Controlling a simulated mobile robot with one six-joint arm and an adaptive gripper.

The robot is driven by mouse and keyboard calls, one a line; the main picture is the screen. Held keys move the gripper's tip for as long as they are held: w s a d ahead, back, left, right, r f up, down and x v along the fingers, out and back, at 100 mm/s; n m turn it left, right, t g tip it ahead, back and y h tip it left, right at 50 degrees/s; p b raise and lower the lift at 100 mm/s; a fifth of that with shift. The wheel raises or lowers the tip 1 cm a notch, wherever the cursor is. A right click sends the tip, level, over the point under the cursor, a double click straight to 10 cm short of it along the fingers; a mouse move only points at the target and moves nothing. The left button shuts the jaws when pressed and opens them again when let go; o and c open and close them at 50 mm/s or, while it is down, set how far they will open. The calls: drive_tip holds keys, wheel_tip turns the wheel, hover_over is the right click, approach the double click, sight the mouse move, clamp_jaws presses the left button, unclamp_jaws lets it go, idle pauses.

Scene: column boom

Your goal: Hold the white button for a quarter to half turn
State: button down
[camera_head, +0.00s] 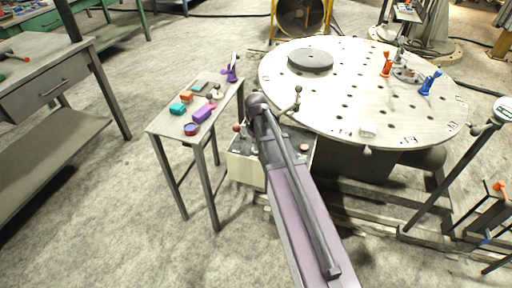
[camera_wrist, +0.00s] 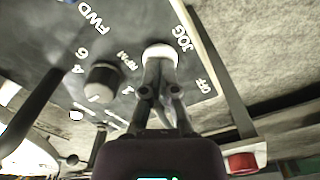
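The white button (camera_wrist: 160,50) is on the dark control panel (camera_wrist: 125,20) beside the word JOG in the wrist view. My gripper (camera_wrist: 160,66) points straight at it, with its two fingers close together and shut. The fingertips overlap the button's lower part and appear to touch it; how far it is pressed I cannot tell. Nothing shows between the fingers. In the head view the pale control box (camera_head: 243,170) stands beside the large round table (camera_head: 345,85). My arm hides the white button and my gripper there.
A black knob (camera_wrist: 101,82) with numbers and RPM lies left of the button. A red button (camera_wrist: 242,162) is at the lower right. In the head view, a small table (camera_head: 166,124) with coloured parts stands left. The round table carries a dark disc (camera_head: 310,61) and blue and orange clamps.

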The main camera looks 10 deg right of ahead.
wheel_tip(320, 180, up, 8)
drive_tip(key=p, duration=0.7)
drive_tip(key=shift+r, duration=0.1)
idle(0.4)
drive_tip(key=s+r+m+p, duration=0.2)
drive_tip(key=s+r+p, duration=0.3)
drive_tip(key=s, duration=0.2)
drive_tip(key=s+a+r+m+p, duration=0.1)
drive_tip(key=s+r+m+p, duration=0.2)
drive_tip(key=s, duration=0.5)
drive_tip(key=shift+s+a+r+p, duration=0.15)
drive_tip(key=shift+a+r+p, duration=0.1)
drive_tip(key=shift+r+p, duration=0.8)
